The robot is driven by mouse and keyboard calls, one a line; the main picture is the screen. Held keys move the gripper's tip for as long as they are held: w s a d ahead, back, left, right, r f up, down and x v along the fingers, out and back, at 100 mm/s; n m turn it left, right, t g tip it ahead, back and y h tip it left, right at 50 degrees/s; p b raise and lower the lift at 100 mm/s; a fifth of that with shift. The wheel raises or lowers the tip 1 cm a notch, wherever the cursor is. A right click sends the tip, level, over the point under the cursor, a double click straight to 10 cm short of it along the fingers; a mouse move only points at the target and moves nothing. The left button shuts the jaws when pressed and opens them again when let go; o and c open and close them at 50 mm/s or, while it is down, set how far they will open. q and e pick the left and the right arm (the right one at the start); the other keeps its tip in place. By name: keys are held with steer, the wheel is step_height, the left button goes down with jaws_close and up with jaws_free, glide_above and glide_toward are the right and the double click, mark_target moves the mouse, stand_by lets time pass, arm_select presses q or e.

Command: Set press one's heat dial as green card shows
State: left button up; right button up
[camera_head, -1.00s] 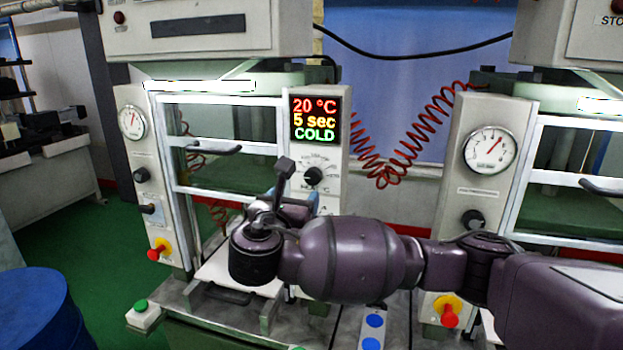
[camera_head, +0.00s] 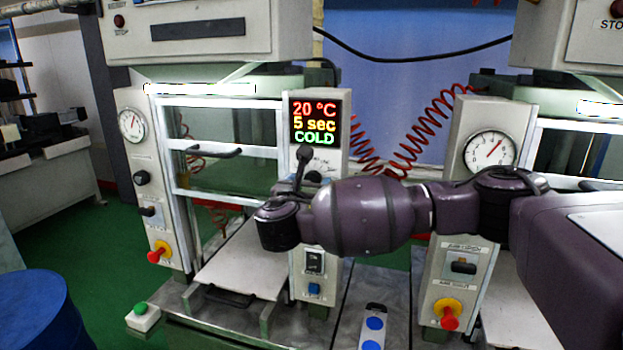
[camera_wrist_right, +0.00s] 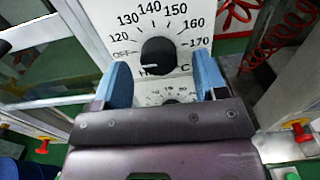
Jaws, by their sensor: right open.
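The heat dial (camera_wrist_right: 158,56) is a black knob on a white scale reading OFF, then 120 to 170. Its white mark points left, close to OFF. My right gripper (camera_wrist_right: 161,63) is open in the right wrist view, with one blue finger on each side of the dial. I cannot tell whether the fingers touch it. In the head view my right wrist hides the gripper and most of the dial. The display (camera_head: 315,120) above on the left press reads 20 °C, 5 sec, COLD. I see no green card. My left gripper is not in view.
A second, smaller scale and knob (camera_wrist_right: 170,101) sits just below the dial, partly behind my gripper. Red coiled hoses (camera_head: 425,125) hang right of the panel. A second press with a gauge (camera_head: 489,151) stands at right. A blue drum (camera_head: 38,315) is at lower left.

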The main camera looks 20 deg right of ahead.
steer(key=shift+x, duration=1.1)
steer(key=shift+c, duration=0.3)
steer(key=c, duration=0.9)
